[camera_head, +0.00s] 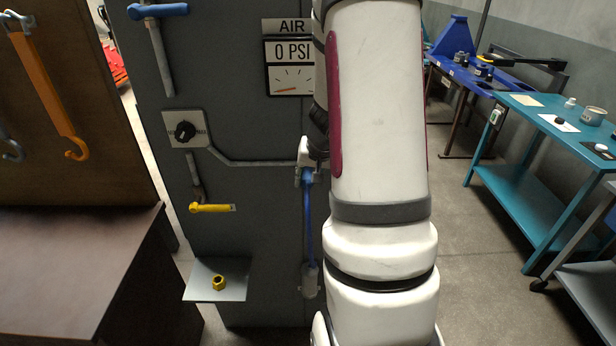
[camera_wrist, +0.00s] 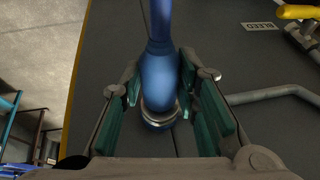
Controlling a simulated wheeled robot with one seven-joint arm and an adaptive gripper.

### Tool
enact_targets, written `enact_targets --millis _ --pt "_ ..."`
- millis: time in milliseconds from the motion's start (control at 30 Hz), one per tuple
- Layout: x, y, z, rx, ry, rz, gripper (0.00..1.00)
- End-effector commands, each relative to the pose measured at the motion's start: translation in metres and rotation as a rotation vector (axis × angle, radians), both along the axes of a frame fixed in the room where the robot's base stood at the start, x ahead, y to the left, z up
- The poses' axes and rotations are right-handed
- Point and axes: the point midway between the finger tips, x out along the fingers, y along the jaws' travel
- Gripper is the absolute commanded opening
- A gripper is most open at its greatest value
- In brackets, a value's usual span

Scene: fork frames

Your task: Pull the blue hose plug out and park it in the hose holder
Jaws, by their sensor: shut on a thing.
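The blue hose plug (camera_wrist: 158,85) is between the teal-padded fingers of my gripper (camera_wrist: 160,80), which is shut on it in the wrist view. A silver collar (camera_wrist: 159,115) rings the plug's wider end. I cannot tell whether the plug is seated in a socket. In the head view the blue hose (camera_head: 309,225) hangs down the dark cabinet to a grey fitting (camera_head: 310,282). My arm hides most of the gripper there. I cannot identify the hose holder for certain.
The dark cabinet (camera_head: 250,225) carries a gauge (camera_head: 290,78) reading 0 PSI, a black knob (camera_head: 185,131), a blue-handled lever (camera_head: 157,10) and a yellow handle (camera_head: 212,208). A small shelf (camera_head: 233,290) holds a brass fitting (camera_head: 218,282).

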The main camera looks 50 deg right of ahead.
Motion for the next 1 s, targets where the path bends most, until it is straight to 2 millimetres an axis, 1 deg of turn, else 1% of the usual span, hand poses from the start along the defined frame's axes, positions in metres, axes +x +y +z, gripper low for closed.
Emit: enact_targets --millis 267,1000 --pt "-0.001 0.001 0.0 0.0 0.0 -0.001 0.0" --pt "-0.018 0.021 -0.004 -0.001 0.0 -0.001 0.0"
